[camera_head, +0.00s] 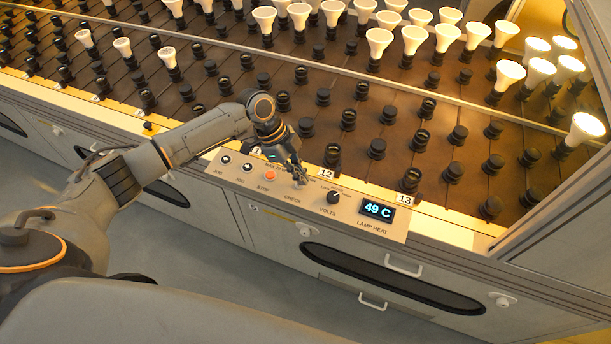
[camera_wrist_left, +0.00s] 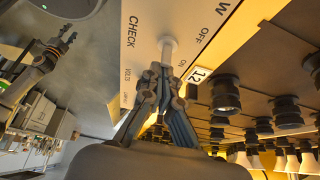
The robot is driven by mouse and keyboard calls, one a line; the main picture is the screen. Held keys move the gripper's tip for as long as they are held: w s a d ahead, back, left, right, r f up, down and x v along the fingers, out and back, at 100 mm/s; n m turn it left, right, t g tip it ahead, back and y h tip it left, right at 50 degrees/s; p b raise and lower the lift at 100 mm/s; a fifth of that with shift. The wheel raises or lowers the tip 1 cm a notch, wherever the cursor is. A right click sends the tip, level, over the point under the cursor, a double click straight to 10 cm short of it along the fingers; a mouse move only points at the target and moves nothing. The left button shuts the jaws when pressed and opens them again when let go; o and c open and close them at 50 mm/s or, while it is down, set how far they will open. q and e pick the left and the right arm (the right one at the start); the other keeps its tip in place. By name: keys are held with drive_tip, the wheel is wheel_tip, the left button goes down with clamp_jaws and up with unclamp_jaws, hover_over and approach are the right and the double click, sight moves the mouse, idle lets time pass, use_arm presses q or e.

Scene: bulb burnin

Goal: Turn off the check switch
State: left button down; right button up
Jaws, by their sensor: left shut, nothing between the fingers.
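The check switch (camera_wrist_left: 167,47) is a pale lever on the panel, between the OFF and ON labels and beside the word CHECK in the left wrist view. In the head view my gripper covers most of it. My left gripper (camera_head: 299,177) is over the panel above the CHECK label. Its fingers are shut and empty, and they also show in the left wrist view (camera_wrist_left: 166,76), with the tips close to the lever's end. I cannot tell whether they touch it. In the left wrist view, what looks like my right gripper (camera_wrist_left: 63,40) is small at the far left.
The panel (camera_head: 237,187) also carries an orange STOP button (camera_head: 270,175), a black VOLTS knob (camera_head: 334,198) and a LAMP HEAT display (camera_head: 378,211) reading 49 C. Behind it is a rack of black sockets (camera_head: 377,148), with white bulbs (camera_head: 379,42) farther back.

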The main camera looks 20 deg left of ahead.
use_arm(q)
drive_tip(key=shift+a+f+h+b, duration=0.4)
drive_tip(key=shift+a+h+b, duration=0.05)
drive_tip(key=shift+h+b, duration=0.4)
drive_tip(key=shift+r, duration=0.35)
use_arm(e)
drive_tip(key=shift+f, duration=0.95)
use_arm(q)
drive_tip(key=shift+r, duration=0.1)
use_arm(e)
drive_tip(key=shift+d, duration=0.1)
use_arm(q)
drive_tip(key=shift+r+p, duration=0.7)
drive_tip(key=shift+p, duration=0.15)
use_arm(e)
drive_tip(key=shift+r, duration=0.65)
